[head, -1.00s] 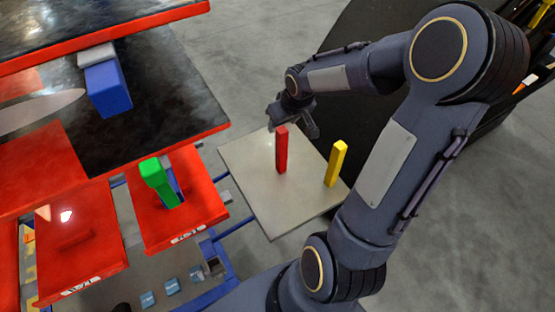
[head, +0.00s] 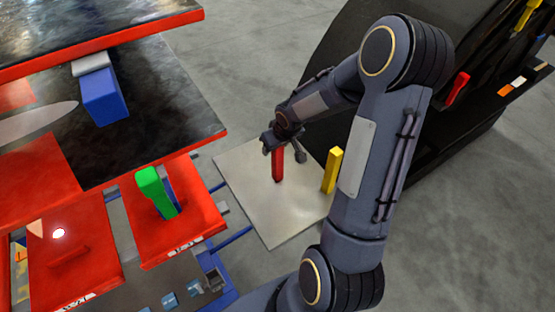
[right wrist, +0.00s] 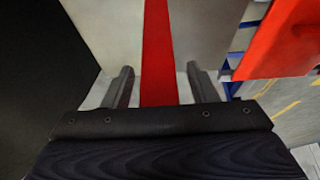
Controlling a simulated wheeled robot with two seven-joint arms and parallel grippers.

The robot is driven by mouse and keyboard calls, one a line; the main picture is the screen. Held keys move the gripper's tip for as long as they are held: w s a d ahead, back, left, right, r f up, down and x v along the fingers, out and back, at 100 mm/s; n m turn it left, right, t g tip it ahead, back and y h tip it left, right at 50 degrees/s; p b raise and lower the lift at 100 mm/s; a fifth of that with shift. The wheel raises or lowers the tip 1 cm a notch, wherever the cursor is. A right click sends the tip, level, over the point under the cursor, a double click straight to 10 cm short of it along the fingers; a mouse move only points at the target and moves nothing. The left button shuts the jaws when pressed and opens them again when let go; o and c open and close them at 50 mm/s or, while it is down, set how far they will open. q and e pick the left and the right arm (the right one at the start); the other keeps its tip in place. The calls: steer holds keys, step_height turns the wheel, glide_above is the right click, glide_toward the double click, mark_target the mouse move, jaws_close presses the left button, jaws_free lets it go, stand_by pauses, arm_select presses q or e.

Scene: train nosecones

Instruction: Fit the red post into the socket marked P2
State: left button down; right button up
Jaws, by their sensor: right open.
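The red post (head: 278,166) stands upright on a grey plate (head: 246,172). My right gripper (head: 286,153) is open at the post's upper part. In the right wrist view the red post (right wrist: 157,55) runs between the two fingers of my right gripper (right wrist: 160,85), with a gap on each side. Two red panels carry labels at their front edges: one (head: 205,222) holds a green post (head: 150,186), the other (head: 95,250) is to its left. The labels are too small to read, so I cannot tell which is P2. My left gripper is not in view.
A yellow post (head: 332,171) stands on the plate right of the red one, close to my right arm. A blue block (head: 104,96) is on the dark and red structure at upper left. A black curved body (head: 345,60) stands behind my arm. Grey floor is open beyond the plate.

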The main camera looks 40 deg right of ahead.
steer(key=shift+c, duration=0.4)
jaws_close()
steer(key=shift+r, duration=0.15)
